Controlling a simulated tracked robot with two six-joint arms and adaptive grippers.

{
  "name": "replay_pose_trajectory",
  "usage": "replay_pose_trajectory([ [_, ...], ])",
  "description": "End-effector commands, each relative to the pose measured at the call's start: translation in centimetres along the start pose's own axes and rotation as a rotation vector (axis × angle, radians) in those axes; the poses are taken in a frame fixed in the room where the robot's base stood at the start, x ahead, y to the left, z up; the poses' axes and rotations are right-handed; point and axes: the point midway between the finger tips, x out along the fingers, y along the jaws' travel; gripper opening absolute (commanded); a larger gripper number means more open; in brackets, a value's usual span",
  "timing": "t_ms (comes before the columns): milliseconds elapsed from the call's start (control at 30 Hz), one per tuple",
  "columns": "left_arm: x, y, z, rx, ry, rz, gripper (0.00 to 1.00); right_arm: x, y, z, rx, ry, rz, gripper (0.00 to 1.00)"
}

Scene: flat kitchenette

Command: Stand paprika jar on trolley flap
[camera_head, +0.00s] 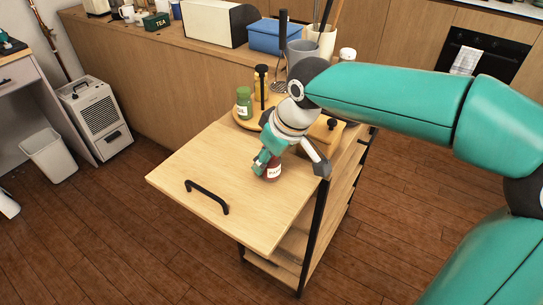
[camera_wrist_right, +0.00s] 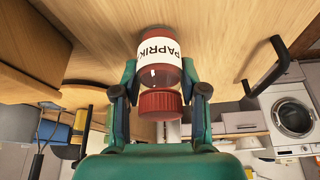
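The paprika jar (camera_head: 272,172) has a red body, a white label and a red lid. In the right wrist view the jar (camera_wrist_right: 158,62) shows between my two fingers, its lid toward my palm and its base at the wood. My right gripper (camera_head: 268,160) is shut on the jar's sides, low over the trolley flap (camera_head: 215,165). The jar looks upright. Its base is at or very near the flap, but I cannot tell whether it bears on it. The flap is raised level, with a black handle (camera_head: 207,197). My left gripper is not in view.
A wooden box with a black knob (camera_head: 331,125) stands close to my right wrist. The flap's left and front parts are clear.

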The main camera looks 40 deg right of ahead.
Motion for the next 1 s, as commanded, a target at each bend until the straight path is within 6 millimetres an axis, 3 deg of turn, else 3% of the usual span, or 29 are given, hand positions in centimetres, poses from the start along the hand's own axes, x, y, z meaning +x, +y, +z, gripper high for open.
replay_pose_trajectory([
  [33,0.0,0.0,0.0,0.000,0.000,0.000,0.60,0.0,0.0,0.0,0.000,0.000,0.000,0.50],
  [133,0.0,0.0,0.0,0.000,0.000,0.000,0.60,0.0,0.0,0.0,0.000,-0.001,0.000,0.67],
  [567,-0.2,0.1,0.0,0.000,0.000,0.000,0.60,-0.7,0.0,-0.1,0.000,0.001,0.001,0.67],
  [767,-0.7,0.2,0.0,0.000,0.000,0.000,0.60,-3.7,0.0,-0.2,0.001,0.004,0.001,0.67],
  [1000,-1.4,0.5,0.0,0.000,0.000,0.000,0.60,-8.7,0.0,-0.2,0.000,0.005,0.000,0.67],
])
